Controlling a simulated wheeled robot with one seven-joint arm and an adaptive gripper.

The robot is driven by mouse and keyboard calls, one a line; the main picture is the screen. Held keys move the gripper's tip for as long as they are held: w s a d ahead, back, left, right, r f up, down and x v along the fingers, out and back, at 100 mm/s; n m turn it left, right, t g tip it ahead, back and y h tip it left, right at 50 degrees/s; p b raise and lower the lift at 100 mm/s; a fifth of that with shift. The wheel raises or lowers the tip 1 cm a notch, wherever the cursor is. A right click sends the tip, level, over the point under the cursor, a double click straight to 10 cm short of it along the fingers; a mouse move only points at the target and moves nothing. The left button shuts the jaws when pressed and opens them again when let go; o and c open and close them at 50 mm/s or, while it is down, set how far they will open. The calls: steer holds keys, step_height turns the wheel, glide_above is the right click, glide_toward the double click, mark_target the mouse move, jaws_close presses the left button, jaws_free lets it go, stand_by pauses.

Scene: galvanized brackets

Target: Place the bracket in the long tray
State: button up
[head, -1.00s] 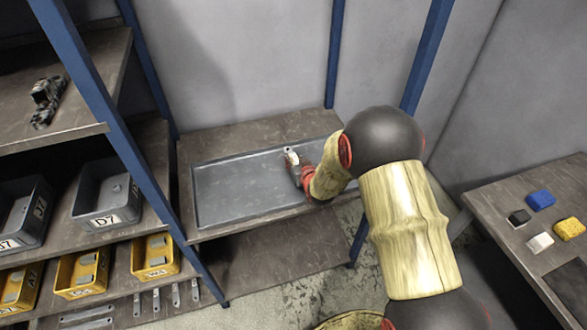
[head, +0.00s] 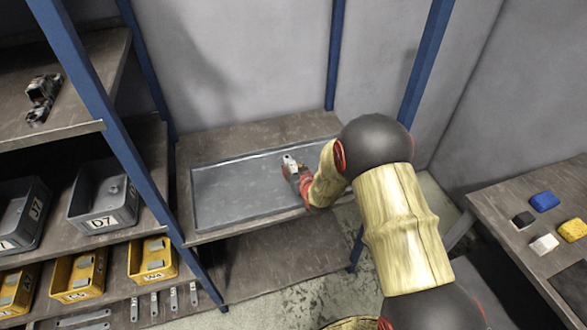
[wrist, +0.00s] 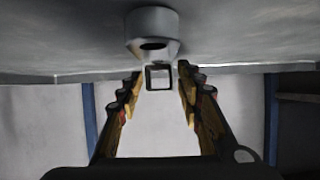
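The bracket (wrist: 153,45) is a pale grey metal piece with a rounded end and a square opening. In the wrist view it sits between the two fingertips of my gripper (wrist: 160,84), which appears shut on it. In the head view the bracket (head: 290,161) shows at the tip of my gripper (head: 296,172), over the middle-right part of the long tray (head: 225,195). The tray is a shallow grey metal tray with a low rim, and looks empty. Whether the bracket touches the tray floor I cannot tell.
A shelf at the left holds grey bins (head: 104,200) and yellow bins (head: 152,258). A blue post (head: 125,150) stands beside the tray's left end. A table (head: 500,205) at the right carries small coloured blocks. The tray's left half is clear.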

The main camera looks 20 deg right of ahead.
steer(key=shift+o, duration=0.3)
steer(key=shift+r, duration=0.2)
steer(key=p+v, duration=0.3)
steer(key=v, duration=0.8)
steer(key=shift+s+r, duration=0.2)
steer(key=shift+s, duration=0.1)
steer(key=s+a+r+g, duration=0.1)
steer(key=s+r+g, duration=0.4)
steer(key=r, duration=1.2)
steer(key=s+a+r+g, duration=0.1)
steer(key=s+r, duration=0.3)
steer(key=s, duration=0.9)
steer(key=s+a+r+g, duration=0.1)
steer(key=s+a+r, duration=0.2)
steer(key=s, duration=1)
steer(key=shift+r, duration=1)
steer(key=shift+s, duration=0.1)
